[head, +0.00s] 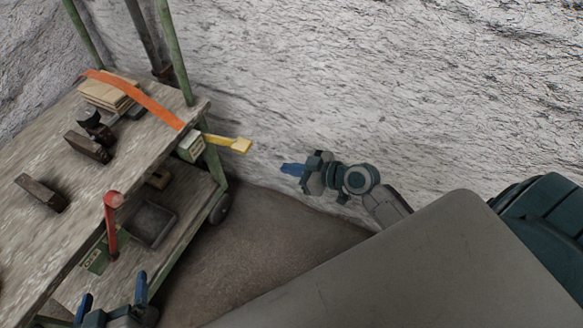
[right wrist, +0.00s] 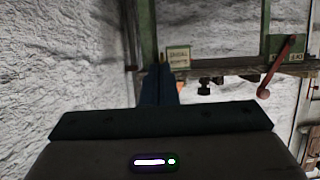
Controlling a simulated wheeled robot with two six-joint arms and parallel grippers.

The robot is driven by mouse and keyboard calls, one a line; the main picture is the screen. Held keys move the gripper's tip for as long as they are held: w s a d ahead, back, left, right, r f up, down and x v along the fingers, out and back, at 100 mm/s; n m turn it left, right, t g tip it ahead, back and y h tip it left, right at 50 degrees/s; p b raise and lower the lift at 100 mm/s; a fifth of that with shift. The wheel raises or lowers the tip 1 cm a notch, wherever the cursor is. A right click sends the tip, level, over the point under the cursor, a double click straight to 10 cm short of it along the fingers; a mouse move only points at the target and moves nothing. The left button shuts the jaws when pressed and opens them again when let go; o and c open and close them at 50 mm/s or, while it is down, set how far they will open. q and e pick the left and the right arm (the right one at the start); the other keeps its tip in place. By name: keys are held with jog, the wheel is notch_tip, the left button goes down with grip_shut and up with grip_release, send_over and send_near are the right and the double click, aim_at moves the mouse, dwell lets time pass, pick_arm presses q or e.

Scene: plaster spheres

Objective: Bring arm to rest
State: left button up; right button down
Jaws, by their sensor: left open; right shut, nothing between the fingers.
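My right gripper (head: 291,169) is in the middle of the head view, over the floor beside the cart. Its blue fingers are shut and empty, pointing left toward the cart and apart from it. In the right wrist view its closed fingers (right wrist: 160,84) point at the cart's edge. My left gripper (head: 113,290) is at the bottom left of the head view, with its two blue fingers spread apart and nothing seen between them. It is near the cart's front side, below the red lever.
A wooden-topped cart (head: 55,150) with green posts stands left, holding wooden blocks and boards (head: 108,94). A yellow lever (head: 228,143) juts from its right side toward my right gripper. A red lever (head: 110,215) stands at its front edge. A rough pale wall (head: 400,80) rises behind.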

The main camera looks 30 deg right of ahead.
pick_arm(q)
jog(key=shift+w, duration=0.1)
dwell(0.6)
